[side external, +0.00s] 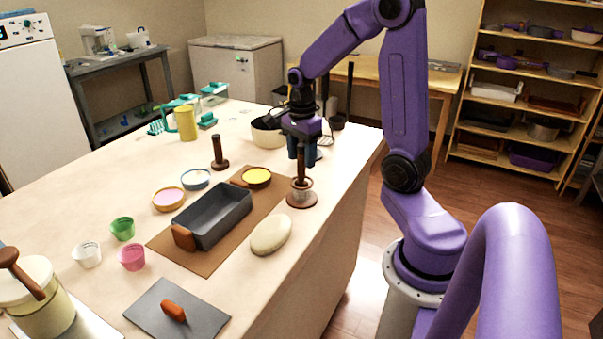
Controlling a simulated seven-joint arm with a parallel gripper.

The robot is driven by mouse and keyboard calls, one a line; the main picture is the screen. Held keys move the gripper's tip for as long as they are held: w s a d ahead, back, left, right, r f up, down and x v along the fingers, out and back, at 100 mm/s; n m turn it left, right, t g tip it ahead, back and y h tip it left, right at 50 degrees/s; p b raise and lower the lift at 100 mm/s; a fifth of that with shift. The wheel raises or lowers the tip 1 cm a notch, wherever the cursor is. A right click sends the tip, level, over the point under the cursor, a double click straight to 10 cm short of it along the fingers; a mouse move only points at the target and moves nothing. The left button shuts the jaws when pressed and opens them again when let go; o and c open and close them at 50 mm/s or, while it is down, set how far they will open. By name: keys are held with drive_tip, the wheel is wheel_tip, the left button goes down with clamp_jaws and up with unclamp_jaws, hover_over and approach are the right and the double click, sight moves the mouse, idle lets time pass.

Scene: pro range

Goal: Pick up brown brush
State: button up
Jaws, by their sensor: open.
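A brown upright handle (301,163) stands in a small cup on a round brown base (301,200) near the table's right edge; it may be the brown brush, but its bristles cannot be made out. A second dark brown upright piece (219,153) with a wide foot stands farther left, and it could also be the brush. My gripper (301,143) points down directly above the first handle, near its top. It is open, and its fingers are small and partly lost against a dark blue container behind. Whether they surround the handle cannot be told.
A grey loaf pan (213,217) lies on a brown mat (167,250), left of the handle. A pale dough piece (270,235) lies in front. Several small bowls sit left. The front right tabletop is clear.

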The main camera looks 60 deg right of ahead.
drive_tip(key=shift+f, duration=0.3)
clamp_jaws()
drive_tip(key=shift+r, duration=0.1)
